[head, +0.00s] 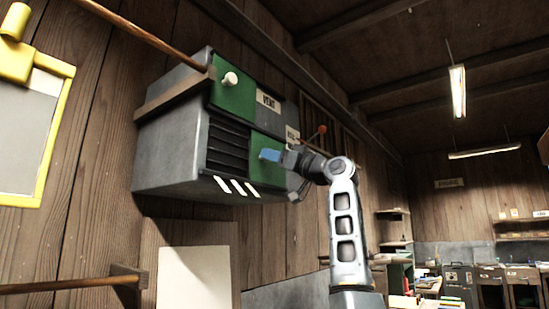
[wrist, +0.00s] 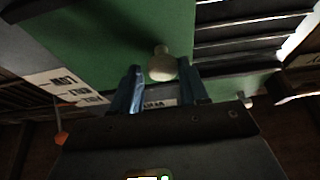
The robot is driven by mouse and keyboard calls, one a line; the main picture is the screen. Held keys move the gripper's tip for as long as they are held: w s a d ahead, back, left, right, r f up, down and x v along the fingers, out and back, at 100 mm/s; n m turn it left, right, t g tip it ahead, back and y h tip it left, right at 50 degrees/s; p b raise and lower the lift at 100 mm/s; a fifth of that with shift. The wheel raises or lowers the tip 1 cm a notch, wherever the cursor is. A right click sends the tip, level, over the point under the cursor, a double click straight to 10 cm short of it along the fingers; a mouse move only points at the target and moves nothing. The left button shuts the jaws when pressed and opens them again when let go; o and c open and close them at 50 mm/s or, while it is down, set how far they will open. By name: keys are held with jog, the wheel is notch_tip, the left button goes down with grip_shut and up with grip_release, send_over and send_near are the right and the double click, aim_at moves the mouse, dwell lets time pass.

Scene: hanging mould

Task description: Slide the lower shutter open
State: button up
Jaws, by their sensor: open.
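The lower shutter (head: 262,143) is a green panel on the front of a grey wall box (head: 170,140). It covers the right part of the lower opening, with dark slats (head: 228,145) bare to its left. In the wrist view the lower shutter (wrist: 110,30) carries a pale round knob (wrist: 162,66). My gripper (head: 266,155) is at this shutter; its blue fingers (wrist: 165,88) are open, one on each side of the knob. I cannot tell whether either finger touches it. In the head view my gripper hides the knob.
An upper green shutter (head: 233,92) with a white knob (head: 230,79) sits above, beside a VENT label (head: 268,102). An orange-tipped lever (head: 322,130) sticks out right of the box. A wooden rail (head: 75,285) and a yellow frame (head: 52,140) are on the left wall.

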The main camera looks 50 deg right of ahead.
jog(key=o, duration=0.3)
jog(key=shift+d, duration=0.15)
jog(key=shift+o, duration=0.2)
jog(key=b+v, duration=0.2)
jog(key=v, duration=0.6)
